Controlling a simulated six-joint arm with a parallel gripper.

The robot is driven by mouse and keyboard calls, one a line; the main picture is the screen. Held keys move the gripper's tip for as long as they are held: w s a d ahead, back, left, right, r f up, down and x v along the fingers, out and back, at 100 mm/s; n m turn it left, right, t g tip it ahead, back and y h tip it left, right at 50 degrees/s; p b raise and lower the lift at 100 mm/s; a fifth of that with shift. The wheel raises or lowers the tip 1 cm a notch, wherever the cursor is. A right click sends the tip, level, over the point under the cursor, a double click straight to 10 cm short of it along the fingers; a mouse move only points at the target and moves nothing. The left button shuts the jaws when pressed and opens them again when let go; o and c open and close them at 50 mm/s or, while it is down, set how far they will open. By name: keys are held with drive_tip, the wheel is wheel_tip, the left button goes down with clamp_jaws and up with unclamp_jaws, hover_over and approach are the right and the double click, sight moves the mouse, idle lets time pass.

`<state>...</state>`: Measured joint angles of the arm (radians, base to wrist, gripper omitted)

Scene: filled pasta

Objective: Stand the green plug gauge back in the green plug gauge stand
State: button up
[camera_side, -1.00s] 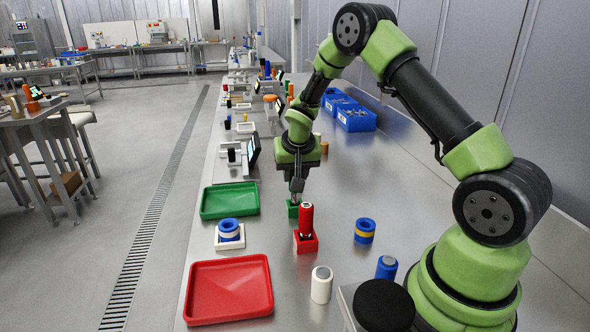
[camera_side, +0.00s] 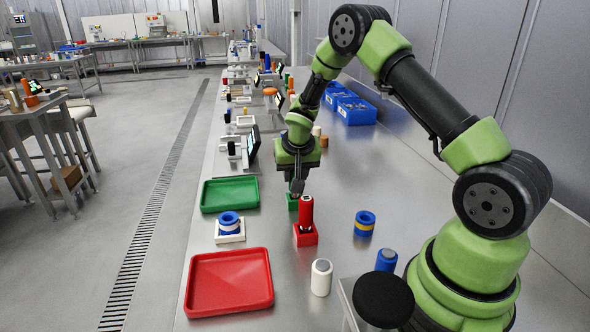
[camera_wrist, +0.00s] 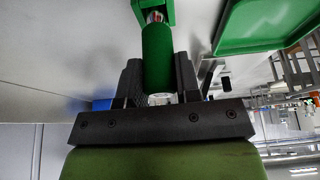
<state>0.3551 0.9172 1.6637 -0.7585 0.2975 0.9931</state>
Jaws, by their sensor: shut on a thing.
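My gripper (camera_side: 297,186) points down just above the green plug gauge stand (camera_side: 293,204) in the side view. In the wrist view my gripper (camera_wrist: 160,88) is shut on the green plug gauge (camera_wrist: 157,55), with one dark finger on each side of its green handle. The gauge's silver end reaches the green stand (camera_wrist: 168,10) at the top edge of that view. I cannot tell how far the end is inside the stand. In the side view the fingers mostly hide the gauge.
A red gauge (camera_side: 306,210) stands in a red stand (camera_side: 305,236) close in front of my gripper. A green tray (camera_side: 203,196) and a red tray (camera_side: 190,290) lie to the left.

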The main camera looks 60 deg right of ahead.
drive_tip(key=shift+f, duration=0.15)
drive_tip(key=o, duration=1.1)
drive_tip(key=s+a+r+n+t+y, duration=0.1)
drive_tip(key=s+a+r, duration=0.45)
drive_tip(key=r, duration=0.55)
drive_tip(key=s+a+r+n+t+y, duration=0.1)
drive_tip(key=s+a+r, duration=0.45)
drive_tip(key=r, duration=0.45)
drive_tip(key=s+a+r+n+y, duration=0.1)
drive_tip(key=s+a, duration=0.1)
drive_tip(key=s, duration=0.2)
drive_tip(key=s+a+r+n+t+y, duration=0.1)
drive_tip(key=s+a, duration=0.2)
drive_tip(key=s, duration=0.1)
drive_tip(key=s+a+n+t+y, duration=0.1)
drive_tip(key=s+a, duration=0.2)
drive_tip(key=shift+s+a+r, duration=0.2)
drive_tip(key=shift+s+r, duration=0.2)
